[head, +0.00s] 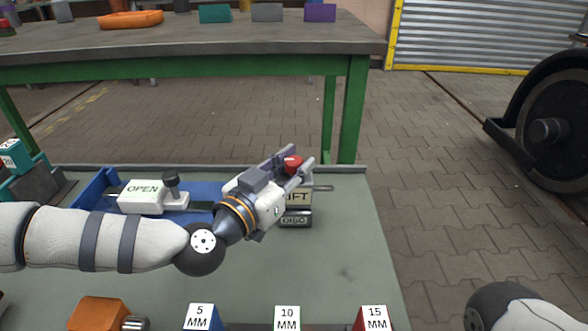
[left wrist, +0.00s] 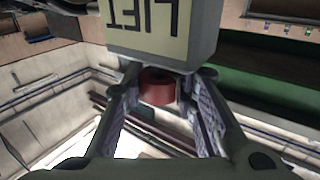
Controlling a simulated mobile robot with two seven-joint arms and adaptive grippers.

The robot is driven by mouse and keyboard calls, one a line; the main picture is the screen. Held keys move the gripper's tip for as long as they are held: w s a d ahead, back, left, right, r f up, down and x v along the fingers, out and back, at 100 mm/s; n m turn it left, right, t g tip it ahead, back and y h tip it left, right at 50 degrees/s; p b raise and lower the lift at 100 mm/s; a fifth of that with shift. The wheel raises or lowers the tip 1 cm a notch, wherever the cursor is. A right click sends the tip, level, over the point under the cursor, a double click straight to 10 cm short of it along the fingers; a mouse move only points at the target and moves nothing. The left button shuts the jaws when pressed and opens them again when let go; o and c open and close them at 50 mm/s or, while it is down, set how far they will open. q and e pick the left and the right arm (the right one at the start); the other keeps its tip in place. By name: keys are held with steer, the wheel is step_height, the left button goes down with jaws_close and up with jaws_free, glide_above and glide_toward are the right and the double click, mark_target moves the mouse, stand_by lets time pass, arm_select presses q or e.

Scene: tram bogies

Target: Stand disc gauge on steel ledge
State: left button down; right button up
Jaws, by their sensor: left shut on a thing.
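My left gripper (head: 300,167) is shut on a red knob (head: 292,163) on top of a pale block marked LIFT (head: 298,197), which appears to be the disc gauge. In the left wrist view the red knob (left wrist: 157,86) is between the two fingers (left wrist: 160,112), and the LIFT block (left wrist: 160,25) shows upside down beyond it. Directly below the block in the head view is a low grey metal piece marked DISC (head: 295,220), perhaps the steel ledge. I cannot tell whether the two touch. My arm and gripper hide part of the block. My right gripper is out of view.
Blocks marked 5 MM (head: 201,317), 10 MM (head: 287,318) and 15 MM (head: 374,318) line the front. The green tabletop (head: 345,250) is clear at right.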

arm_select(q)
steer(key=shift+w+r, duration=0.1)
steer(key=c, duration=1.3)
jaws_free()
steer(key=shift+f, duration=0.25)
steer(key=shift+r, duration=0.1)
